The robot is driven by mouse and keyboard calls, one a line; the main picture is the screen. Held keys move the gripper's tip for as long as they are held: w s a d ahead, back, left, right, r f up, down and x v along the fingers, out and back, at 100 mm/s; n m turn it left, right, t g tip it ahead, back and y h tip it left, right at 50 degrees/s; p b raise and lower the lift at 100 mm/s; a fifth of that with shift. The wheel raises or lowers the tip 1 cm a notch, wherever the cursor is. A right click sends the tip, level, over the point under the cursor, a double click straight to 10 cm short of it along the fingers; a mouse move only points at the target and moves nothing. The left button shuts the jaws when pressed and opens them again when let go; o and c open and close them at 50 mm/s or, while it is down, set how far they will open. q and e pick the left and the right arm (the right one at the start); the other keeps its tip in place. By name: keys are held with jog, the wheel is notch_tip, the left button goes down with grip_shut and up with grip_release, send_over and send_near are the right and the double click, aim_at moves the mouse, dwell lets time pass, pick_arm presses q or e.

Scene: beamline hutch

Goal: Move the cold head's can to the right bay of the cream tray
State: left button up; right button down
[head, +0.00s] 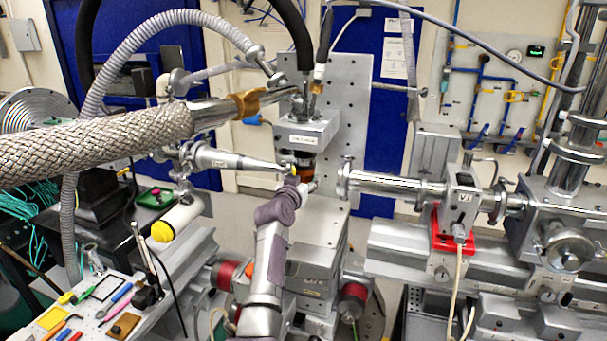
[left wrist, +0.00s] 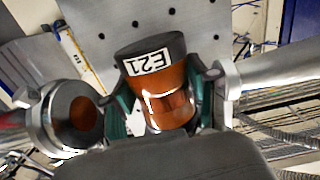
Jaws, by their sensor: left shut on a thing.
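The can (head: 304,172) is copper-orange with a dark end, and shows just below the cold head's grey block (head: 307,132) in the head view. In the left wrist view the can (left wrist: 160,85) carries a white label reading E21, upside down. My left gripper (head: 301,184) is shut on the can, with a green-padded finger on each side of it in the left wrist view. I cannot tell whether the can still touches the cold head. I cannot make out the cream tray in either view. My right gripper is not in view.
A thick braided hose (head: 95,148) crosses the upper left. Beam pipe (head: 395,184) and a valve on a red mount (head: 455,242) stand close on the right. A bench with small tools (head: 88,308) and a white cylinder with a yellow cap (head: 180,220) are at left.

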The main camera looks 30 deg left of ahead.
pick_arm(q)
jog(key=shift+f+b, duration=0.7)
jog(key=shift+f, duration=0.25)
dwell(0.6)
jog(key=shift+f+b, duration=1.25)
jog(key=shift+f, duration=0.4)
